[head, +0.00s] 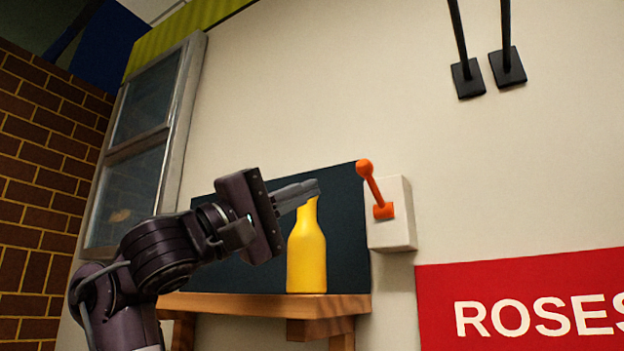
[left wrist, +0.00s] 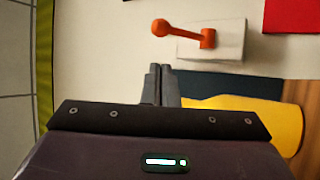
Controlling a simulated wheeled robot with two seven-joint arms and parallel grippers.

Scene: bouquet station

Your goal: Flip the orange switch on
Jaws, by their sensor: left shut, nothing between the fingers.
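The orange switch (head: 375,188) is a lever with a ball end on a white wall box (head: 400,238). In the head view the lever points up and a little left. My left gripper (head: 316,187) is shut and empty, left of the lever's ball end and apart from it in the picture. In the left wrist view the switch (left wrist: 184,32) lies beyond my shut fingertips (left wrist: 160,68), with the lever pointing left across the white box (left wrist: 229,46). My right gripper is not in view.
A yellow bottle (head: 307,255) stands on a wooden shelf (head: 250,304), just below my left fingers, before a dark panel (head: 345,225). A red ROSES sign (head: 520,280) hangs lower right. A window (head: 140,150) is at the left. The wall above the switch is clear.

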